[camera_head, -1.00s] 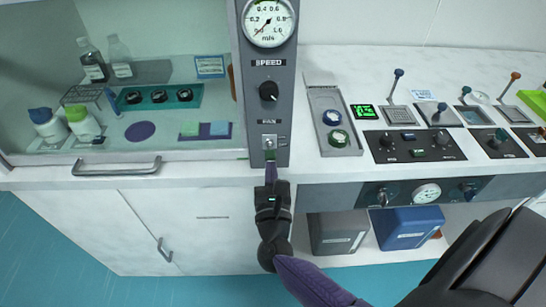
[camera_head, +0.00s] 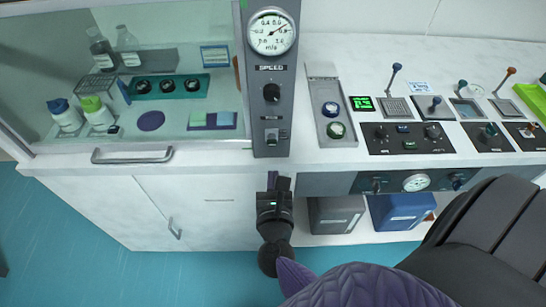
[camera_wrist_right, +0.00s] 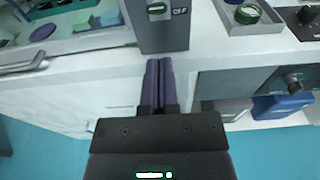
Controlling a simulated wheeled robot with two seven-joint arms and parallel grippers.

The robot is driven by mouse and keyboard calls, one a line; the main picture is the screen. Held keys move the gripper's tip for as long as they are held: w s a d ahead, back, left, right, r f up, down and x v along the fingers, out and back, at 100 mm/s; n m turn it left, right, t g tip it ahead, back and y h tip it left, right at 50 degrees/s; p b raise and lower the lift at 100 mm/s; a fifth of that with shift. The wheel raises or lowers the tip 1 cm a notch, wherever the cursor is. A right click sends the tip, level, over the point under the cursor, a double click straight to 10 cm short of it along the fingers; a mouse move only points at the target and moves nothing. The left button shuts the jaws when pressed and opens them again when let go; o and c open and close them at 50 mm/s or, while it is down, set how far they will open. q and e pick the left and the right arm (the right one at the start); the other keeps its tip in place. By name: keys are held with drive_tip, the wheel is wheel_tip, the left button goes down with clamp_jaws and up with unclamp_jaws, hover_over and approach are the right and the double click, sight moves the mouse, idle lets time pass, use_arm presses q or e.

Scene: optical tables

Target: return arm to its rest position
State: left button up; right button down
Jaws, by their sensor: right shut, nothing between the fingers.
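My right gripper (camera_head: 279,182) is shut and empty, with its purple fingers together. It is in front of the white bench cabinet, just below the grey control column (camera_head: 271,90). In the right wrist view the closed fingers (camera_wrist_right: 159,72) point toward the base of the column, apart from it. The column carries a dial gauge (camera_head: 271,33), a black speed knob (camera_head: 271,92) and a small switch (camera_head: 271,135) near its bottom. My left gripper is out of view.
A glass-fronted hood (camera_head: 165,75) with bottles inside stands left of the column, with a handle (camera_head: 132,158) along its front edge. Control panels (camera_head: 407,138) and small levers fill the worktop to the right. Grey (camera_head: 336,213) and blue (camera_head: 400,210) bins sit below. The teal floor in front is clear.

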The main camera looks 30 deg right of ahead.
drive_tip(key=shift+v, duration=0.85)
